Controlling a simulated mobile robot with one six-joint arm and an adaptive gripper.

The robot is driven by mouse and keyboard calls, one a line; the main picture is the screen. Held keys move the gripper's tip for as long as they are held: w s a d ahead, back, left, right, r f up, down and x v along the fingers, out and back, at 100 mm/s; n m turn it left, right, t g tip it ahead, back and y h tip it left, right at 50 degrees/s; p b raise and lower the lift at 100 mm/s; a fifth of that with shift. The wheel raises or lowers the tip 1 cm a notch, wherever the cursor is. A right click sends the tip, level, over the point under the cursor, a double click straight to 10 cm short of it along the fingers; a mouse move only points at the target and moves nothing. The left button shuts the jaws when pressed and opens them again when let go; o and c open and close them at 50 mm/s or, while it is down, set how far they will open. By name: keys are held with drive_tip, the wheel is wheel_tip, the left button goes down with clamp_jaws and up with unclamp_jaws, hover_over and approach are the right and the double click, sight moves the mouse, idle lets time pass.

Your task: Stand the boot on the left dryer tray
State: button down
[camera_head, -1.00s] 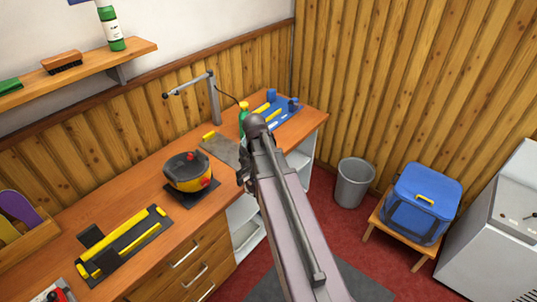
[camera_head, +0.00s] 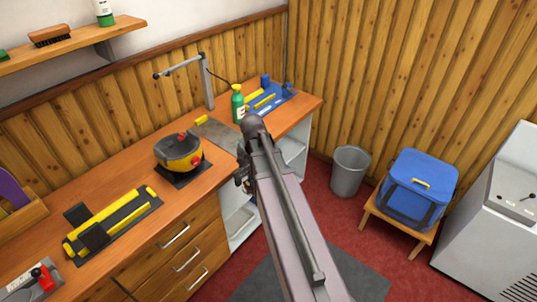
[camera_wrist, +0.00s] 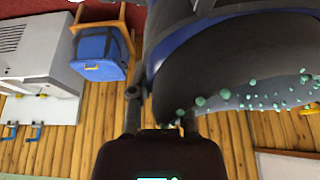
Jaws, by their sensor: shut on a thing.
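A large dark grey boot (camera_wrist: 235,65) with a blue band fills the upper right of the wrist view, cut off by the frame edge. Small teal dots show along its lower edge. My gripper (camera_wrist: 162,108) is shut on the boot, with its fingers against the boot's near side. In the head view my arm reaches out over the floor beside the bench and hides the gripper and the boot. I cannot make out a left dryer tray in either view.
A grey bin (camera_head: 350,171), a blue bag (camera_head: 419,190) on a stool and a white cabinet (camera_head: 490,230) stand right.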

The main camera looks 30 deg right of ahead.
drive_tip(key=shift+f+b, duration=1)
drive_tip(key=shift+f, duration=0.35)
drive_tip(key=shift+d, duration=0.2)
